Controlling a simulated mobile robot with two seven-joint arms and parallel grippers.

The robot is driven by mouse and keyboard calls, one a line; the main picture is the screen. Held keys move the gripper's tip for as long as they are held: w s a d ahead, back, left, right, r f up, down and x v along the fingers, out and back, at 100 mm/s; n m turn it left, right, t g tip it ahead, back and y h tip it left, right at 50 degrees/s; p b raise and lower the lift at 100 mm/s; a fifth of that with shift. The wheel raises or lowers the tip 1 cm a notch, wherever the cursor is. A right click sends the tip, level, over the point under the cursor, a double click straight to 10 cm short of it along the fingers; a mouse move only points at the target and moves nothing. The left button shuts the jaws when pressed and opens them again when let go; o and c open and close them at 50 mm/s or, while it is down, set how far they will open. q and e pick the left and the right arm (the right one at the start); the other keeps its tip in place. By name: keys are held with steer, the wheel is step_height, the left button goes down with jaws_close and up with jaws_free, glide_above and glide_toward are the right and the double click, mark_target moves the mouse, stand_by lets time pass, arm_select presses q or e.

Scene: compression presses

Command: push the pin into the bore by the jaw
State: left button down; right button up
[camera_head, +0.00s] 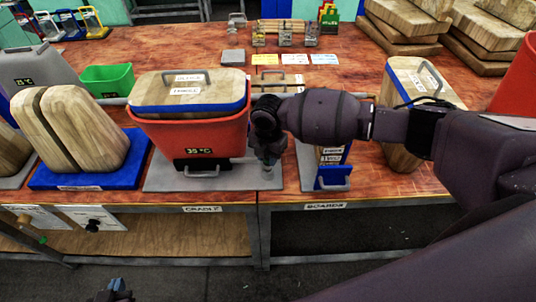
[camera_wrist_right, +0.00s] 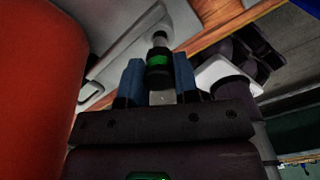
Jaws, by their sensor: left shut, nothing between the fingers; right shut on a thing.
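The pin (camera_wrist_right: 159,62) has a dark body with a green band and a bare metal end. In the right wrist view it stands between the blue fingers of my right gripper (camera_wrist_right: 160,82), which is shut on it. Its metal end is close to a grey metal part; I cannot tell whether it has entered a bore. In the head view my right gripper (camera_head: 268,160) points down beside the right side of the red cradle bin (camera_head: 190,140), above the grey base plate (camera_head: 215,182). The bore and jaw are not clearly seen. My left gripper (camera_head: 115,288) is low at the bottom edge, shut and empty.
A wood block with a blue edge (camera_head: 188,90) sits in the red bin. Wood blocks on a blue tray (camera_head: 80,175) stand to the left, and a wood block (camera_head: 408,85) stands to the right. A green bin (camera_head: 106,79) and small cards (camera_head: 295,59) lie behind.

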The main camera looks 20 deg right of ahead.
steer(key=shift+p, duration=0.4)
stand_by(0.7)
steer(key=shift+p, duration=0.3)
steer(key=shift+f, duration=0.4)
stand_by(0.4)
steer(key=shift+f+b, duration=0.65)
steer(key=shift+f, duration=0.25)
steer(key=o, duration=1)
